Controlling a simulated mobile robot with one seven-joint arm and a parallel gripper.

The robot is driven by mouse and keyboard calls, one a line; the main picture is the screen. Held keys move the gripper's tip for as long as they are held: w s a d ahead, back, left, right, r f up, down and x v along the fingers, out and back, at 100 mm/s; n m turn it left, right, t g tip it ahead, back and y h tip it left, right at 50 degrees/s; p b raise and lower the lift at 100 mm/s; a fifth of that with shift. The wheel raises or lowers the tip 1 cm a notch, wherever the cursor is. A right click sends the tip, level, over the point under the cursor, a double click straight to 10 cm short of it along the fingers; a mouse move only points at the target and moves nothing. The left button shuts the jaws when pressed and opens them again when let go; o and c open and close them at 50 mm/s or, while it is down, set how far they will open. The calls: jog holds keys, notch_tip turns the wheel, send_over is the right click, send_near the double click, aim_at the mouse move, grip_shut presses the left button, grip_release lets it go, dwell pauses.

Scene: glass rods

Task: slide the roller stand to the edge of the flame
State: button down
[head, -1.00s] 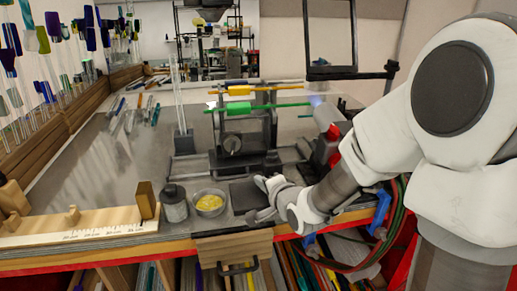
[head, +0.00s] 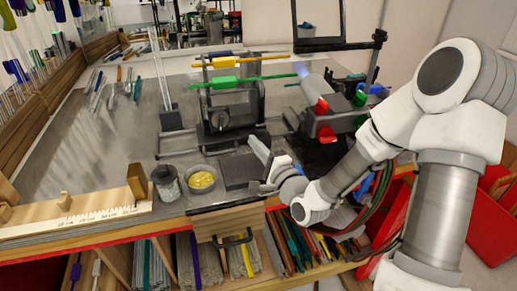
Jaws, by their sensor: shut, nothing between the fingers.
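The roller stand (head: 222,118) is a dark metal frame with a round knob, standing upright on the bench. A green rod (head: 268,79) with a thick green middle lies across it, with an orange rod (head: 265,55) behind. The torch (head: 322,108), with red knobs, stands to the right of the stand. Its faint bluish flame (head: 296,70) shows near the green rod's right end; whether they touch I cannot tell. My gripper (head: 266,165) is shut and empty, low in front of the stand's right side and apart from it, by a dark square pad (head: 238,170).
A dark jar (head: 166,183) and a bowl of yellow pieces (head: 202,180) stand at the bench's front. A wooden ruler board (head: 80,218) lies at front left. A clear-rod holder (head: 171,122) stands left of the stand. The grey benchtop (head: 95,150) is mostly open at left.

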aim_at(222, 127)
jog(key=x, duration=0.5)
jog(key=shift+w+a+r+p, duration=0.1)
jog(key=shift+w+a+p, duration=0.05)
jog(key=shift+w+p, duration=0.15)
jog(key=a, duration=0.3)
jog(key=shift+s+a+r+p, duration=0.1)
jog(key=shift+s+r+p, duration=0.2)
jog(key=shift+s+r, duration=0.1)
jog(key=shift+a, duration=0.25)
jog(key=shift+s+a+f+b, duration=0.1)
jog(key=shift+a+b, duration=0.2)
jog(key=shift+b, duration=0.05)
jog(key=shift+s+a, duration=0.1)
jog(key=shift+a, duration=0.25)
